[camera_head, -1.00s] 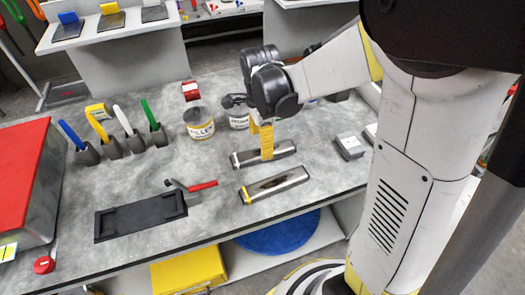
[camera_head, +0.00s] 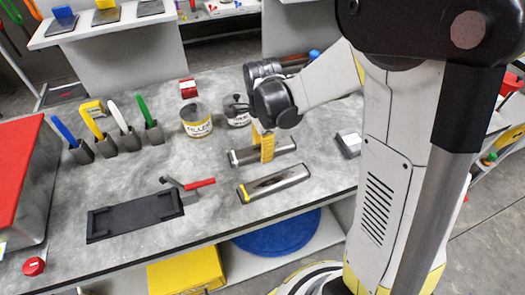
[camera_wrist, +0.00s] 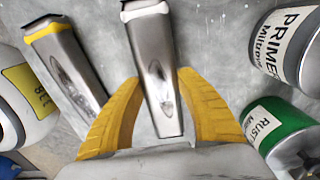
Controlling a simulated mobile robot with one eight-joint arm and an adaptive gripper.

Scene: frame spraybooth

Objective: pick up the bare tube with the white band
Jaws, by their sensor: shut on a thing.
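The bare tube with the white band (camera_head: 282,147) lies at the back of the two tubes on the grey bench. In the wrist view this metal tube (camera_wrist: 153,70) has its white band at the far end. My gripper (camera_head: 267,147) straddles it with yellow fingers and is shut on it; the fingers (camera_wrist: 163,100) stand on both sides of its near half. I cannot tell whether it is clear of the bench. A similar tube with a yellow band (camera_head: 273,184) lies in front of it, also seen in the wrist view (camera_wrist: 68,65).
A primer can (camera_wrist: 292,45) and a green-labelled can (camera_wrist: 275,125) are close right in the wrist view. A red-handled tool (camera_head: 188,184) and black tray (camera_head: 132,217) lie left. A small grey box (camera_head: 348,144) is right.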

